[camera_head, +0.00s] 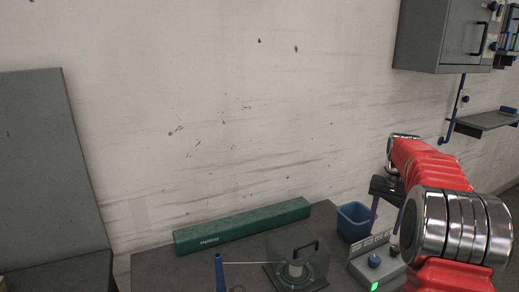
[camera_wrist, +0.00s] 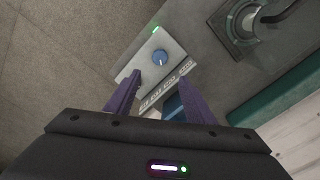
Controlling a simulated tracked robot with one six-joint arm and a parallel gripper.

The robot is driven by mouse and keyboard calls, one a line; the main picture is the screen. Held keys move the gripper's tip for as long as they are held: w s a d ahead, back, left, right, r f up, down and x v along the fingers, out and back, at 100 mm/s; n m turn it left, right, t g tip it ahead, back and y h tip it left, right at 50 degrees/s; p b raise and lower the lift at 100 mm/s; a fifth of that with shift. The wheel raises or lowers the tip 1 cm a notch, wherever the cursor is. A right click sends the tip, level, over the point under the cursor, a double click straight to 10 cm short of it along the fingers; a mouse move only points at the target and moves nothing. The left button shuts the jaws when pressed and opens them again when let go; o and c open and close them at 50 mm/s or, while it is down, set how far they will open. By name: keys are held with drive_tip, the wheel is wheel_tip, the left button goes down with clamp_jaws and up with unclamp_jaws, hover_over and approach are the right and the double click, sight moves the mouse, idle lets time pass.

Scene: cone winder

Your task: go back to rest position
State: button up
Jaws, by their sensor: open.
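My gripper (camera_wrist: 162,88) shows in the wrist view with its two purple fingers apart and nothing visible between the tips. In the head view my gripper (camera_head: 384,222) hangs at the right, below my red arm, partly hidden by it. It is over the right part of the dark table, near a grey control box (camera_head: 373,265) with a blue knob and a green light. The wrist view looks down past the fingers at the same control box (camera_wrist: 150,60).
A dark winder base with a cone holder (camera_head: 297,270) and a blue post (camera_head: 219,272) stand on the table. A long green box (camera_head: 242,226) lies along the wall. A blue bin (camera_head: 353,222) stands behind the control box. A grey cabinet (camera_head: 440,35) hangs upper right; a grey panel (camera_head: 45,160) stands left.

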drive_tip(key=s+a+r+n+t, duration=0.2)
drive_tip(key=s+a+n, duration=0.1)
drive_tip(key=s+a, duration=1.1)
drive_tip(key=s+a+r+n+t, duration=0.2)
drive_tip(key=s+a+n+t, duration=0.1)
drive_tip(key=s+a, duration=1.2)
drive_tip(key=shift+s+a+r+n, duration=0.25)
drive_tip(key=shift+s+n, duration=0.35)
drive_tip(key=shift+s, duration=0.45)
